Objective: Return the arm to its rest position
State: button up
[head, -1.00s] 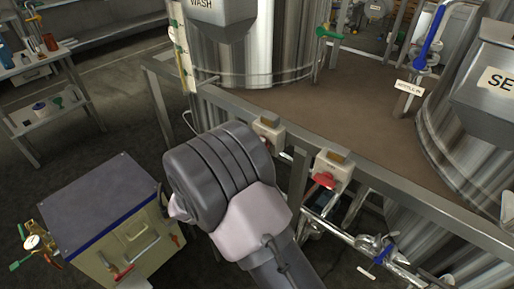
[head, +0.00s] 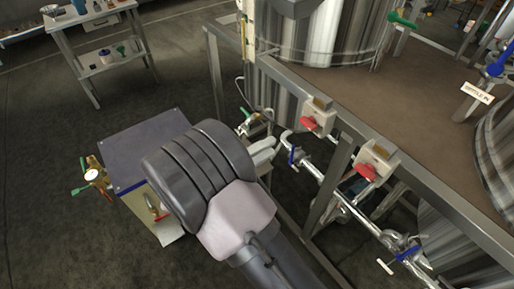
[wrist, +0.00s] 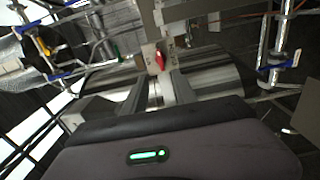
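My arm (head: 205,185) fills the lower middle of the head view, with its dark ribbed joint and pale link in front of the frame. A light grey part of it shows just right of the joint, but the fingers cannot be made out there. In the wrist view my gripper (wrist: 157,92) shows two grey fingers with a gap between them and nothing held. Its dark body with a green light (wrist: 148,155) fills the bottom. A red handle (wrist: 160,60) appears beyond the fingertips, apart from them as far as I can tell.
A steel frame with two red-handled switch boxes (head: 318,117) and piping with blue valve handles (head: 292,156) stands close right of the arm. A dark-topped cabinet (head: 146,147) is at left, partly behind the arm. A side table (head: 103,65) stands farther back. Floor at lower left is clear.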

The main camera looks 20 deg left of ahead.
jog(key=v, duration=0.3)
jog(key=shift+s+a, duration=0.1)
jog(key=d+r+m+g+h, duration=0.1)
jog(key=d+r+m+g, duration=0.2)
jog(key=d, duration=0.4)
jog(key=d+r+m+g, duration=0.1)
jog(key=d+r+g, duration=0.2)
jog(key=d+g, duration=0.3)
jog(key=s+d+r+m+g+y, duration=0.3)
jog(key=s+d+m+g+y, duration=0.15)
jog(key=s+d, duration=0.6)
jog(key=s+r+m+t+y, duration=0.5)
jog(key=s+m+y, duration=0.1)
jog(key=y, duration=0.3)
jog(key=shift+r, duration=0.25)
